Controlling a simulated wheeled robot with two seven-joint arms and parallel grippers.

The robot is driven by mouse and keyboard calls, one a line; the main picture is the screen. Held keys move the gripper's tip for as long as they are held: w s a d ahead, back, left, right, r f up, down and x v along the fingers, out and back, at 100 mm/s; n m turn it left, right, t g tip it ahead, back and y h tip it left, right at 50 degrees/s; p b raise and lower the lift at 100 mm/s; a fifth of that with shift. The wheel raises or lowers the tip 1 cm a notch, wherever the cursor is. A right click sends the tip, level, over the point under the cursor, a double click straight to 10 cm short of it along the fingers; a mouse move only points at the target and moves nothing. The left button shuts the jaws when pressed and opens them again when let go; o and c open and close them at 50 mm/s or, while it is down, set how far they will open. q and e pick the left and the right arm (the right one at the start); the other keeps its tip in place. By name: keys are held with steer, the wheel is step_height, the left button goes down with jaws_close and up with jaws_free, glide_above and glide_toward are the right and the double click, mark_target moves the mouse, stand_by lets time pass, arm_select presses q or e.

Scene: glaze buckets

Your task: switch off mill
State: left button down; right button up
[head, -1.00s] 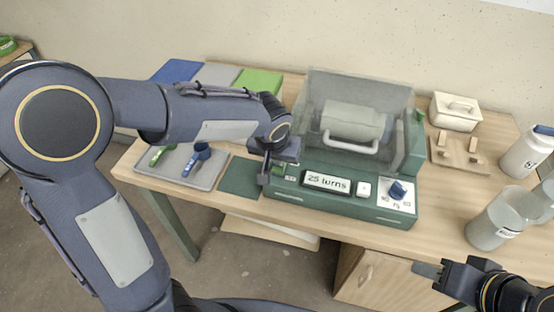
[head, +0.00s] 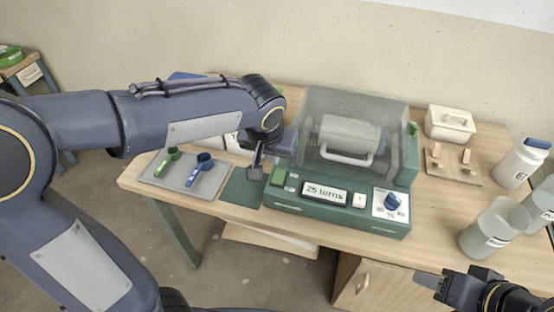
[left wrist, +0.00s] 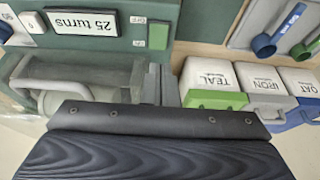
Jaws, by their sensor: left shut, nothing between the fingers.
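The mill (head: 330,210) is a green box with a clear cover (head: 312,120) over a pale jar (head: 348,133). Its front display (head: 325,194) reads "25 turns". A green switch (head: 278,177) is at the panel's left end; it also shows in the left wrist view (left wrist: 158,36) beside small labels, one seeming to read OFF. Its on or off position is unclear. My left gripper (head: 255,173) is shut and empty, just left of the switch, apparently clear of it. My right gripper (head: 428,280) is at the lower right, away from the mill; its finger opening is unclear.
A white button (head: 359,201) and blue knob (head: 392,202) are on the panel. A grey tray (head: 165,182) with scoops lies left. Labelled bins (left wrist: 212,78) stand behind my left gripper. Beakers (head: 482,236) and a white bottle (head: 518,165) stand right.

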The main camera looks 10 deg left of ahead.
arm_select(q)
steer(key=shift+s+v, duration=0.25)
steer(key=shift+v, duration=0.75)
steer(key=shift+s+v, duration=0.2)
steer(key=shift+v, duration=0.85)
arm_select(e)
steer(key=shift+s, duration=0.1)
arm_select(q)
steer(key=shift+d+f, duration=0.1)
steer(key=shift+f, duration=0.1)
steer(key=s+a+f+n+h, duration=0.1)
steer(key=s+a, duration=0.2)
steer(key=s, duration=0.6)
steer(key=s+a+f+n+t+h, duration=0.1)
steer(key=s+a, duration=0.3)
steer(key=s, duration=0.5)
steer(key=shift+s+a+f+t+h+p, duration=0.25)
steer(key=shift+f+h+p, duration=0.2)
steer(key=shift+f+h, duration=0.3)
arm_select(e)
steer(key=shift+r, duration=0.45)
steer(key=shift+c, duration=0.3)
